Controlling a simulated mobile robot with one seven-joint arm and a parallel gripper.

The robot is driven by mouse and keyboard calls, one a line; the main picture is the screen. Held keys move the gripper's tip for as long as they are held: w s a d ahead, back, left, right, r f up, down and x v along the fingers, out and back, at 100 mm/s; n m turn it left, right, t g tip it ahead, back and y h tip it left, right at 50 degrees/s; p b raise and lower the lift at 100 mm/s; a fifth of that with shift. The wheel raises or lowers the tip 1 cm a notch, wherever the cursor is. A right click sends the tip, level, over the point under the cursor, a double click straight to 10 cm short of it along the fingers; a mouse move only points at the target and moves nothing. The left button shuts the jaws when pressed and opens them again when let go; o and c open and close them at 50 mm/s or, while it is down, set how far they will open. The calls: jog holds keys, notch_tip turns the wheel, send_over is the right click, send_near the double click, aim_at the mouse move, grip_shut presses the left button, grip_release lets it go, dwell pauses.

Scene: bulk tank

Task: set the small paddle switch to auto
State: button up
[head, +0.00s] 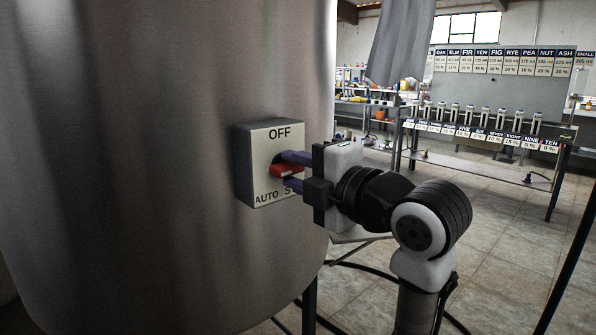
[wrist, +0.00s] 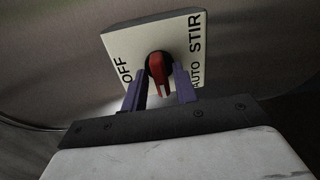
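The switch box (head: 258,188) is a pale plate on a grey body, fixed to the large steel tank. It reads OFF at the top, AUTO at lower left and STIR at lower right, partly hidden by my gripper. The red paddle (head: 287,171) sits at its middle; in the wrist view the paddle (wrist: 160,76) stands out toward me, its tip at the lower side of the plate. I cannot tell its exact setting. My gripper (head: 290,171) is open, with purple fingers on either side of the paddle. In the wrist view the gripper (wrist: 160,84) shows gaps beside the paddle.
The curved tank wall (head: 150,150) fills the left and lies close behind the switch box. Dark hoses run over the tiled floor (head: 480,215) below. A bench (head: 490,158) with labelled stands is far off at the right. The floor between is mostly open.

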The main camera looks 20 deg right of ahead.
jog(key=shift+o, duration=0.6)
jog(key=shift+s+d, duration=0.15)
jog(key=shift+s, duration=0.1)
jog(key=v, duration=1.3)
jog(key=shift+s, duration=0.15)
